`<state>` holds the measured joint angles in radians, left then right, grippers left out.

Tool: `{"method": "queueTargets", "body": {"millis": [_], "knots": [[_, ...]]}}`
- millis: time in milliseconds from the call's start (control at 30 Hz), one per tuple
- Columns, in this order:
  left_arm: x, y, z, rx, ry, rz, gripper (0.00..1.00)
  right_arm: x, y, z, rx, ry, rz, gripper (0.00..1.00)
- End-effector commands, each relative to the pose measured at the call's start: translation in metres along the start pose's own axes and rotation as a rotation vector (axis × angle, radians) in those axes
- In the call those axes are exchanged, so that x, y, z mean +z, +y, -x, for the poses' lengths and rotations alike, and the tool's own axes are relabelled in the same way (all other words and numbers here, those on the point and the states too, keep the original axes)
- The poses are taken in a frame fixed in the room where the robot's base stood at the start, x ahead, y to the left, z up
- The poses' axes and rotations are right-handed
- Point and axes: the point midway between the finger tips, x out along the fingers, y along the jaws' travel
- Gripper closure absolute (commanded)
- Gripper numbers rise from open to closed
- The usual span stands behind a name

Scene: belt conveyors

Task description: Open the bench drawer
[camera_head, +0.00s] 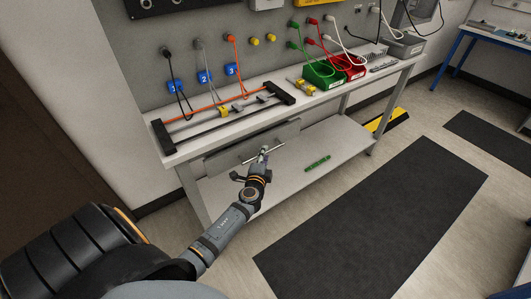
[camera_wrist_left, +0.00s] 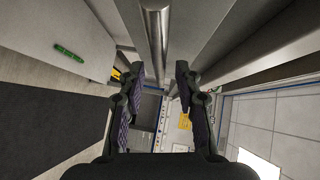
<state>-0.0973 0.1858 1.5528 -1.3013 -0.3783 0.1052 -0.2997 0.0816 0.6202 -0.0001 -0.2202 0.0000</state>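The bench drawer's grey front (camera_head: 222,160) sits under the bench top, with a thin horizontal metal bar handle (camera_head: 278,147) on it. I see no clear gap around the front; it looks closed. My left gripper (camera_head: 263,154) is at the middle of the handle and hides part of it. In the left wrist view, its two fingers (camera_wrist_left: 159,75) are open and apart. The round steel handle (camera_wrist_left: 157,35) runs between them, beside the grey drawer front (camera_wrist_left: 200,25). I cannot tell whether a finger touches it. My right gripper is not in view.
The bench top (camera_head: 215,124) carries an orange-and-black rail fixture, a green bin (camera_head: 322,77) and a red bin (camera_head: 352,72). A lower shelf (camera_head: 340,142) holds a green item (camera_head: 317,163). Dark mats (camera_head: 375,215) lie on open floor in front.

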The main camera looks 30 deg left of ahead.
Motion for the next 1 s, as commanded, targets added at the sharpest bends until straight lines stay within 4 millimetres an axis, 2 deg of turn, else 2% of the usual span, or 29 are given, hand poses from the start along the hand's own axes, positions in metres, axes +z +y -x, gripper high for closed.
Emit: {"method": "queueTargets", "body": {"millis": [100,200,467,700,1000], "knots": [[0.0,0.0,-0.015,-0.001,0.001,-0.002,0.66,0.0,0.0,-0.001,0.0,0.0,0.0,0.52],[0.0,0.001,-0.021,0.0,0.001,-0.001,0.66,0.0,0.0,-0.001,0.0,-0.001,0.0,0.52],[0.0,0.001,-0.022,0.001,0.001,0.0,0.66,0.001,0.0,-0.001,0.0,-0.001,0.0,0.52],[0.0,0.001,-0.021,0.001,0.001,0.0,0.99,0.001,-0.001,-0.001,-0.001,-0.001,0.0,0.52],[0.0,0.001,-0.021,0.001,0.001,0.0,1.0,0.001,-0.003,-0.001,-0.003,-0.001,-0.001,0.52]]}}
